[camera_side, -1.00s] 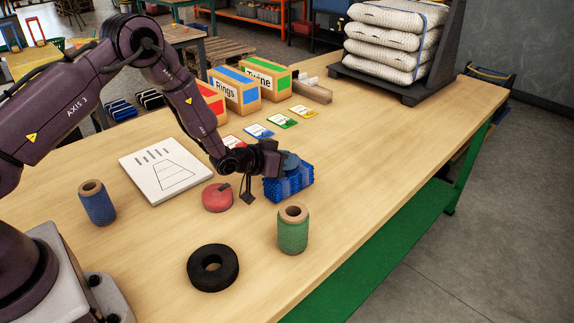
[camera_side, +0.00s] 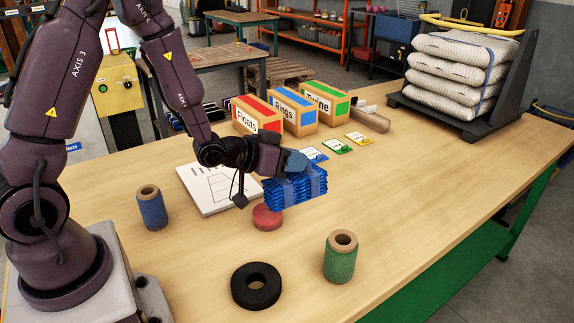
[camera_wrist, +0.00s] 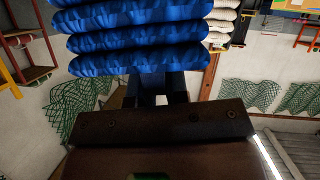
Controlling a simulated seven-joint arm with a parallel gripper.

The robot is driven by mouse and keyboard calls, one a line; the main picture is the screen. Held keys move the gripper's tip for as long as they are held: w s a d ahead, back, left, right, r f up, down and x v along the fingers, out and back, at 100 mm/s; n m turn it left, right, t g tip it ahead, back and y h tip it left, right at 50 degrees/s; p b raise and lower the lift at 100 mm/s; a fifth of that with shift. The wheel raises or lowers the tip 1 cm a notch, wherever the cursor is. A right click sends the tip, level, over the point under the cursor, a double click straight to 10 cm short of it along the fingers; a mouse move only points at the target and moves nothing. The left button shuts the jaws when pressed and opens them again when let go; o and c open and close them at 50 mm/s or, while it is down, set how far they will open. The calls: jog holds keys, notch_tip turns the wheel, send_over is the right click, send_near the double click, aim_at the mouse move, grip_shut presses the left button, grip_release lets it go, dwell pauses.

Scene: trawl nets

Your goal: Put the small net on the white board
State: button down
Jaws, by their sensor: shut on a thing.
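The small net is a folded bright blue bundle (camera_side: 294,188) with paler bands around it. My gripper (camera_side: 292,163) is shut on its top and holds it up, apparently clear of the table. The net also fills the top of the wrist view (camera_wrist: 138,38), beyond my gripper (camera_wrist: 158,88). The white board (camera_side: 205,203) lies flat on the table to the left of the net, with a line drawing on it. My wrist and gripper hide part of its right side.
A red round thing (camera_side: 267,218) sits just below the net in the picture. A blue spool (camera_side: 152,210), a green spool (camera_side: 340,261) and a black ring (camera_side: 256,288) stand nearer. Behind are labelled boxes (camera_side: 293,113), small cards (camera_side: 337,146) and stacked white net bundles (camera_side: 455,75).

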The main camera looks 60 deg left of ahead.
jog(key=s+a+f+n+g+y, duration=0.1)
jog(key=s+a+n+y, duration=0.2)
jog(key=a, duration=0.7)
jog(key=s+a+f+n+g+y, duration=0.1)
jog(key=a+n+y, duration=0.25)
jog(key=a, duration=0.65)
jog(key=s+a+f+n+g+y, duration=0.15)
jog(key=a+y, duration=0.25)
jog(key=a, duration=0.6)
jog(key=f, duration=0.7)
jog(key=shift+s+d+f, duration=0.1)
jog(key=shift+s+f, duration=0.05)
jog(key=shift+s, duration=0.15)
jog(key=c, duration=1.1)
grip_release()
jog(key=shift+f, duration=0.1)
